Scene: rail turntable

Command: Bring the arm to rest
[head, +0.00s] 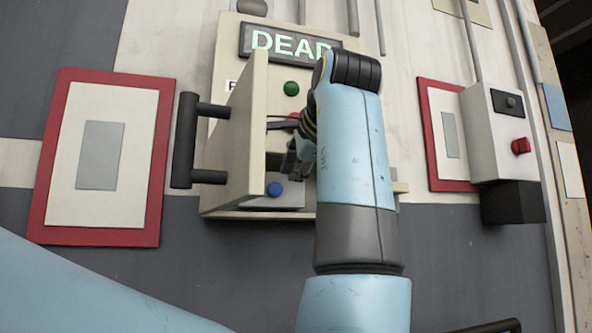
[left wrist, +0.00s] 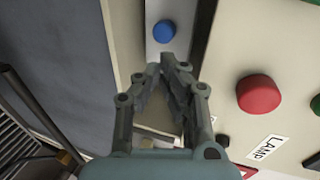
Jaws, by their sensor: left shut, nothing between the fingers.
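My left gripper (head: 294,168) is in front of the open control box, between its cream door (head: 236,140) and my own blue arm link. In the left wrist view its fingers (left wrist: 168,64) are closed together and hold nothing. Their tips point toward a blue button (left wrist: 163,31) on a grey plate. The blue button also shows in the head view (head: 274,189), below and left of the gripper. I cannot tell whether the tips touch anything. My arm link hides the box's right part. My right gripper is not in view.
The door stands open toward me, with a black handle (head: 184,140). A lit "DEAD" sign (head: 262,42), a green button (head: 291,88) and a red button (left wrist: 259,95) are close by. A red-framed panel (head: 150,160) is left; a switch box (head: 490,140) is right.

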